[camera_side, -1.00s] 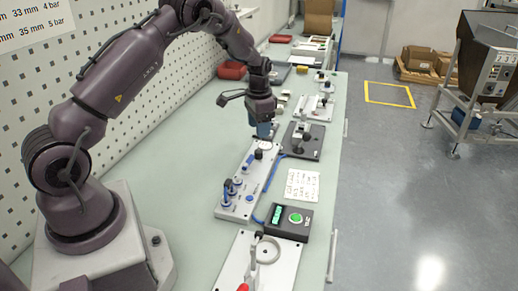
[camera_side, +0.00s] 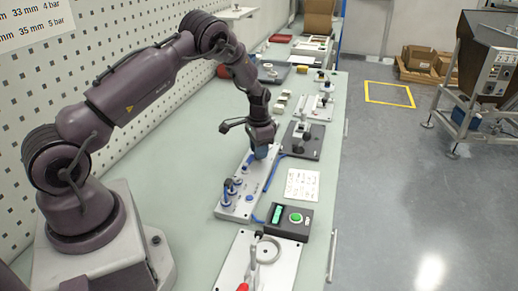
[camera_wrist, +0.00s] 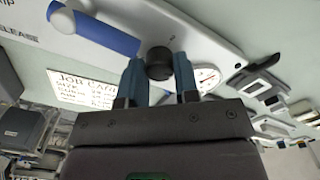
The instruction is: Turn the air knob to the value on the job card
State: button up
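The black air knob (camera_wrist: 159,63) shows in the wrist view between the blue fingers of my gripper (camera_wrist: 158,75). The fingers stand on either side of it, open, with little room at each side. In the side view my gripper (camera_side: 261,152) points down over the far end of the grey valve panel (camera_side: 228,208) and hides the knob. A round white gauge (camera_wrist: 207,77) sits right of the knob in the wrist view, partly covered by a finger. The job card (camera_side: 302,184) lies right of the panel; it also shows in the wrist view (camera_wrist: 82,88), its values too blurred to read.
A blue-handled lever (camera_wrist: 105,32) lies beside the knob on the panel. A dark fixture plate (camera_side: 304,148) is right of my gripper. A wall sign (camera_side: 30,24) lists mm and bar values.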

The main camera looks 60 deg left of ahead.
jog(key=shift+c, duration=1)
jog(key=shift+n, duration=0.3)
jog(key=n, duration=0.8)
jog(key=shift+r, duration=0.1)
jog(key=shift+n, duration=0.4)
jog(key=o, duration=0.9)
jog(key=shift+o, duration=0.2)
